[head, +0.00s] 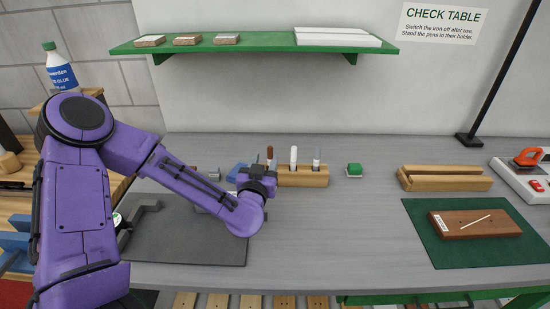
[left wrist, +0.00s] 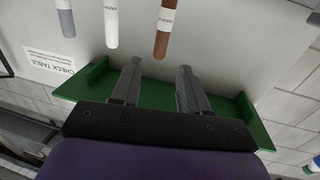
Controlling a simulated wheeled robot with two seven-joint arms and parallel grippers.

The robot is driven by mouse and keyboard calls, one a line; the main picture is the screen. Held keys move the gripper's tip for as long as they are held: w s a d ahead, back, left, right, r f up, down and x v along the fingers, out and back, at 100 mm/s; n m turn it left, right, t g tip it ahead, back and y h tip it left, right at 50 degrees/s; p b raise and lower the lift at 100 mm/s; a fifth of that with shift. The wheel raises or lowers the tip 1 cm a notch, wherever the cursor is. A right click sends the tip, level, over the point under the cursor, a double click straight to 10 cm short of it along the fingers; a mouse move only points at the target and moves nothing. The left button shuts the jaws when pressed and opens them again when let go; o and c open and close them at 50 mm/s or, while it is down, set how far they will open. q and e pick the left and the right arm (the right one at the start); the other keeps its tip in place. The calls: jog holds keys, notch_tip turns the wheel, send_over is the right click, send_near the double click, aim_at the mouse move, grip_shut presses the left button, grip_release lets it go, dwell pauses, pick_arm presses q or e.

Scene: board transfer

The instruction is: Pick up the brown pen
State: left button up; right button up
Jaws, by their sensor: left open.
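The brown pen (head: 270,152) stands upright at the left end of the wooden pen holder (head: 305,178). My left gripper (head: 257,172) is just in front of the holder's left end and hides part of it. In the left wrist view the brown pen (left wrist: 163,30) shows beyond the fingertips of my left gripper (left wrist: 157,66), roughly in line with the gap. The fingers are apart with nothing between them. My right gripper is not in view.
A white pen (head: 293,156) and a grey pen (head: 317,157) stand in the same holder. A dark mat (head: 190,240) lies under my left arm. A green shelf (head: 255,46) hangs above. The front middle of the table is clear.

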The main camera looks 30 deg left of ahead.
aim_at(269, 153)
pick_arm(q)
jog(key=x, duration=0.2)
jog(key=p+x, duration=0.1)
jog(key=x, duration=0.3)
jog(key=shift+w+f+p, duration=0.15)
jog(key=shift+f+p, duration=0.2)
jog(key=shift+p, duration=0.05)
jog(key=shift+w+a, duration=0.1)
jog(key=shift+w, duration=0.2)
grip_shut()
